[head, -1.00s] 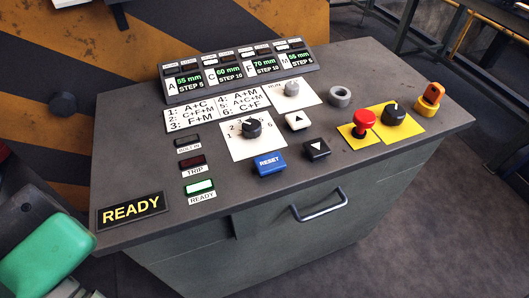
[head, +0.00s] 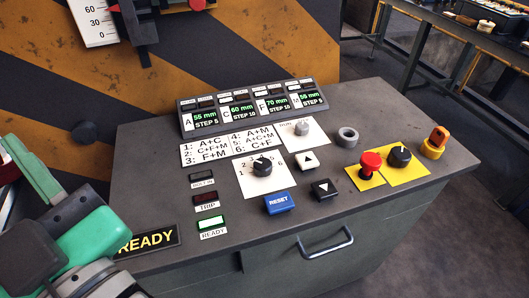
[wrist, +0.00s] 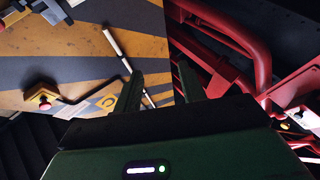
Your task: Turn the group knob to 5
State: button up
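The group knob (head: 263,166) is a black round knob on a white plate (head: 249,183) numbered around it, on the console top. Its pale pointer mark is towards the far side of the dial; I cannot tell the exact number. A green and grey part of my arm shows at the lower left of the head view, left of the console and apart from the knob. In the wrist view my gripper (wrist: 158,84) has its two green fingers apart with nothing between them. The knob does not show in the wrist view.
Near the knob are a blue RESET button (head: 279,203), two arrow buttons (head: 325,189), a smaller grey knob (head: 302,128), a red mushroom button (head: 370,164) and a black switch (head: 399,156). The display panel (head: 250,106) stands behind. A handle (head: 327,245) juts from the front.

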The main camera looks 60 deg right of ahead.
jog(key=o, duration=0.3)
jog(key=w+d+g+h+p, duration=0.2)
jog(key=w+d+g+p, duration=0.2)
jog(key=d, duration=0.7)
jog(key=w+p, duration=0.2)
jog(key=p, duration=0.2)
jog(key=shift+w+f+p, duration=0.35)
jog(key=shift+w+p, duration=0.05)
jog(key=d+f+g+p, duration=0.4)
jog(key=d+f+p, duration=0.2)
jog(key=d+p, duration=0.4)
jog(key=m+g+y+p, duration=0.2)
jog(key=g+p, duration=0.4)
jog(key=p, duration=0.8)
send_near(262, 163)
jog(key=shift+w+a+f, duration=0.1)
jog(key=shift+w+a, duration=0.05)
jog(key=shift+w, duration=0.05)
jog(key=shift+w+f, duration=0.3)
jog(key=shift+f, duration=0.15)
jog(key=shift+h, duration=0.3)
jog(key=b+x, duration=0.1)
jog(key=x, duration=0.6)
jog(key=c, duration=1)
jog(key=shift+r+m, duration=0.1)
jog(key=shift+m, duration=0.2)
